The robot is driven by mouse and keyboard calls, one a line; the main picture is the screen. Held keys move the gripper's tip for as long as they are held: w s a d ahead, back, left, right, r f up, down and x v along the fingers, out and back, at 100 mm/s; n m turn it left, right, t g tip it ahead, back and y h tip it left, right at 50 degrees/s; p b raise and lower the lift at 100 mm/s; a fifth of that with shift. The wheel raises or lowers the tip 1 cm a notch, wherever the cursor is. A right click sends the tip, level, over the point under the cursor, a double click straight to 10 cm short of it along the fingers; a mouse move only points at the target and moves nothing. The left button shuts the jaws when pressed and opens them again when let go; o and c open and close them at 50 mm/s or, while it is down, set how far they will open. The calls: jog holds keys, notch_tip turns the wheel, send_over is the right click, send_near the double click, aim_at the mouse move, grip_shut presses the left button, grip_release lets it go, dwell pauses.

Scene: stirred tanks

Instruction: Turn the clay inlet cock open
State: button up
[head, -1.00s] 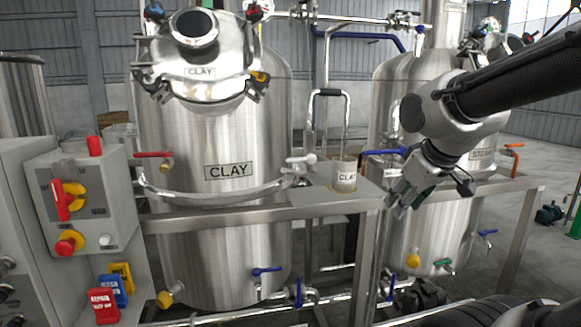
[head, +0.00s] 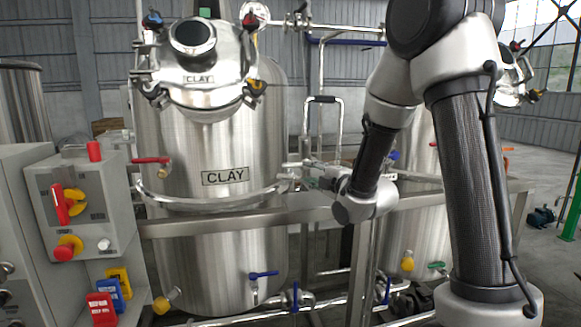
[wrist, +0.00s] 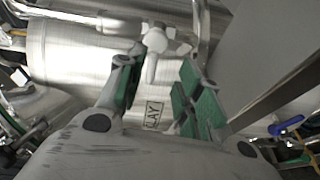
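The clay tank (head: 225,235) is a steel vessel with a CLAY plate, left of centre in the head view. A white-handled cock (head: 292,165) sits at its right side, partly behind my gripper (head: 318,175). I take this for the clay inlet cock; no label on it is readable. In the wrist view the white handle (wrist: 153,42) stands ahead of and between the fingertips. My gripper (wrist: 158,70) is open, green pads apart, with nothing held. Contact with the handle cannot be told.
A red-handled valve (head: 152,160) is on the tank's left side, and a blue-handled valve (head: 263,274) is low down. A steel frame rail (head: 240,217) runs below my gripper. A control box (head: 85,205) stands at the left. My arm hides much of the right tank.

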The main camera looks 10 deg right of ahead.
aim_at(292, 166)
jog(key=w+a+n, duration=0.1)
jog(key=w, duration=0.1)
jog(key=w+a+n+t+y, duration=0.1)
jog(key=w+a, duration=0.1)
jog(key=w, duration=0.1)
jog(key=w+a+n+y, duration=0.1)
jog(key=w+a, duration=0.1)
jog(key=shift+w+a+r+t, duration=0.15)
jog(key=shift+w+r+t, duration=0.15)
jog(key=shift+r, duration=0.1)
jog(key=shift+s, duration=0.1)
jog(key=shift+c, duration=0.3)
grip_shut()
